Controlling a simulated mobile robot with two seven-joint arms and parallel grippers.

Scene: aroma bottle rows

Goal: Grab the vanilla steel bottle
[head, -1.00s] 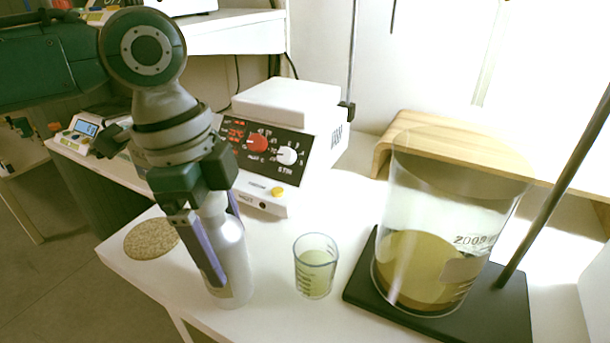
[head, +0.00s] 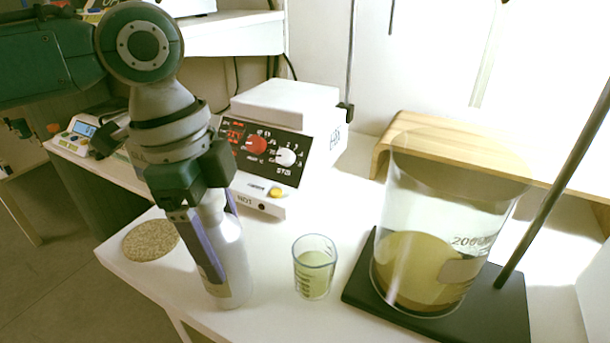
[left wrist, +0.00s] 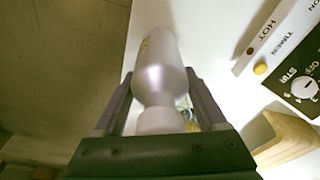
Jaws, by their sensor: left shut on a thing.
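The steel bottle (head: 233,262) is a silvery-white cylinder with a narrow neck, standing upright near the front left of the white table in the head view. Its label is not readable. My left gripper (head: 213,248) comes from above with its purple-grey fingers on both sides of the bottle, shut on it. In the left wrist view the bottle (left wrist: 160,75) lies between the two fingers of my left gripper (left wrist: 164,98), its cap end toward the palm. My right gripper is not in view.
A small beaker of pale liquid (head: 314,268) stands just right of the bottle. A cork mat (head: 150,240) lies left. Behind is a hotplate stirrer (head: 275,150). A large beaker (head: 440,230) stands on a black stand base (head: 500,312) at right. The table's front edge is close.

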